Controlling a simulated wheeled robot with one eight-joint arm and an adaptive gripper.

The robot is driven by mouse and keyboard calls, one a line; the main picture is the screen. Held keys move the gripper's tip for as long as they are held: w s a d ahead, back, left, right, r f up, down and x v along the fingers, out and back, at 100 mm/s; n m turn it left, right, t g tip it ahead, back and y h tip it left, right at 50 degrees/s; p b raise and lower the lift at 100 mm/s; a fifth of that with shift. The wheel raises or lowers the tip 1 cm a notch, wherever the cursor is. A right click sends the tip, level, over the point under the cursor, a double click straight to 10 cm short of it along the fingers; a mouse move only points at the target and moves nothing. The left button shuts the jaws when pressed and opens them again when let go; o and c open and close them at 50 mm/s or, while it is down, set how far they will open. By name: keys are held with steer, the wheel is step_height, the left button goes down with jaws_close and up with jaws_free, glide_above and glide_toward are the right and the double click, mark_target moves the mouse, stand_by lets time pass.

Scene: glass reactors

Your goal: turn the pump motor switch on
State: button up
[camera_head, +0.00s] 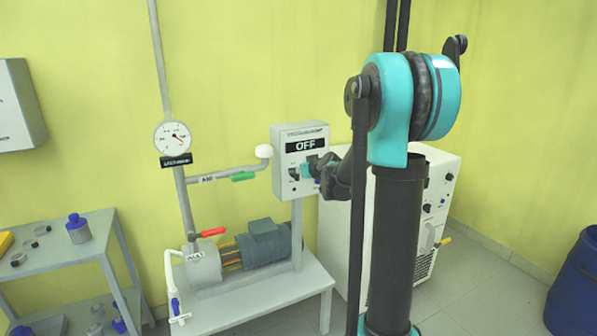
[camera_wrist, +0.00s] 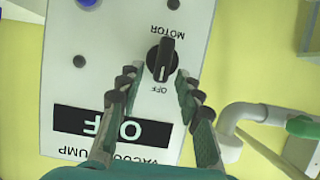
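The pump motor switch is a black rotary knob (camera_wrist: 162,60) on a pale control box (camera_head: 288,137). In the wrist view the box appears upside down, and the knob sits between the words MOTOR and OFF with its light mark towards OFF. The box's display (camera_head: 304,145) reads OFF. My gripper (camera_wrist: 154,77) is open, with one finger on each side of the knob and visible gaps to it. The fingertips reach about as far as the knob's OFF side. In the head view my gripper (camera_head: 309,170) is in front of the box and hides part of its lower face.
Below the box stands a pump with a grey motor (camera_head: 264,243) on a low table. A pipe with a green-handled valve (camera_head: 243,176) runs left of the box. A white cabinet (camera_head: 440,195) stands right behind my arm. A blue barrel (camera_head: 575,285) is at far right.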

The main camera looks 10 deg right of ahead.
steer(key=shift+w, duration=0.1)
jaws_close()
stand_by(0.6)
steer(key=m+y, duration=0.1)
steer(key=m, duration=0.1)
steer(key=d+f+m+y, duration=0.1)
steer(key=m+y, duration=0.1)
steer(key=m, duration=0.1)
steer(key=d+m+y, duration=0.1)
steer(key=m+y, duration=0.1)
steer(key=m, duration=0.1)
steer(key=shift+w+f, duration=0.15)
steer(key=shift+w, duration=0.25)
steer(key=shift+m+y, duration=0.3)
stand_by(0.3)
